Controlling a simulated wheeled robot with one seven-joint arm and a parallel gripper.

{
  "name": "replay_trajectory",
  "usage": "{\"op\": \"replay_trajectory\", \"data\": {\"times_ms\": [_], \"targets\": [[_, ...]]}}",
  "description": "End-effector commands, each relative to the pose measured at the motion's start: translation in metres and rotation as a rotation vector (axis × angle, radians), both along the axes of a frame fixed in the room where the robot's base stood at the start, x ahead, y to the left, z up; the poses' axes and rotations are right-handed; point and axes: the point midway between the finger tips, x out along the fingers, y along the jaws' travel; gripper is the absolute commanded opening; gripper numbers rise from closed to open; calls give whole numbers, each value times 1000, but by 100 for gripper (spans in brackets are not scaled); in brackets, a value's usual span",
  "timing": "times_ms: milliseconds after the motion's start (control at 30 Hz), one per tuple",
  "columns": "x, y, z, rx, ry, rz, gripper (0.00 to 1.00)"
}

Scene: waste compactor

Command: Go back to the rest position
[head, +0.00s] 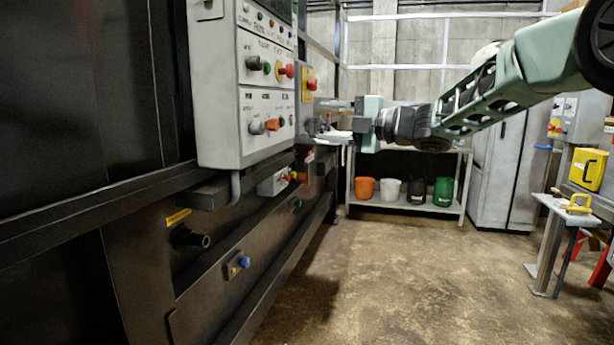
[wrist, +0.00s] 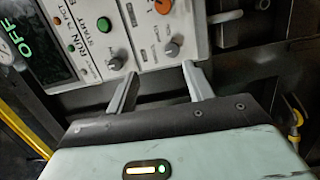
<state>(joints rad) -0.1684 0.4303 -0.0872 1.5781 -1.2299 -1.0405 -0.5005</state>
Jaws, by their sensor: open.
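My gripper (wrist: 160,80) is open and empty in the wrist view, its two grey fingers spread apart in front of the compactor's control panel (wrist: 150,30). No object shows between the fingers. In the head view my gripper (head: 335,104) is at the end of my outstretched arm, which reaches in from the upper right. It points left toward the compactor, near the right end of the control panel (head: 218,90). The wrist view shows a green button (wrist: 103,24), an orange knob (wrist: 163,6) and a grey knob (wrist: 171,49) beyond the fingers.
The dark compactor body (head: 110,200) fills the left. A shelf table (head: 400,206) with several buckets stands at the back, beside a grey cabinet (head: 505,170). A small stand (head: 550,204) with a yellow item (head: 579,203) is at right. The concrete floor (head: 420,280) between is clear.

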Motion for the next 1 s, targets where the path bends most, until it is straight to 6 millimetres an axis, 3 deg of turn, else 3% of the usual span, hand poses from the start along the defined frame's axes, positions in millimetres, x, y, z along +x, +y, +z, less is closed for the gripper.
{"op": "replay_trajectory", "data": {"times_ms": [33, 100, 167, 267, 367, 500, 600, 800, 900, 1000], "targets": [[-5, 8, 11, 52, 84, -70, 52], [-12, 15, 8, 125, 241, -194, 52], [-24, 19, -3, 177, 392, -298, 52], [-58, 23, -32, 228, 657, -469, 52], [-112, 22, -72, 236, 931, -639, 52], [-201, 13, -124, 185, 1257, -857, 52], [-267, 1, -152, 121, 1443, -1002, 52], [-384, -28, -183, -23, 1709, -1255, 52], [-421, -39, -189, -77, 1783, -1340, 52], [-441, -46, -191, -109, 1821, -1387, 52]]}}
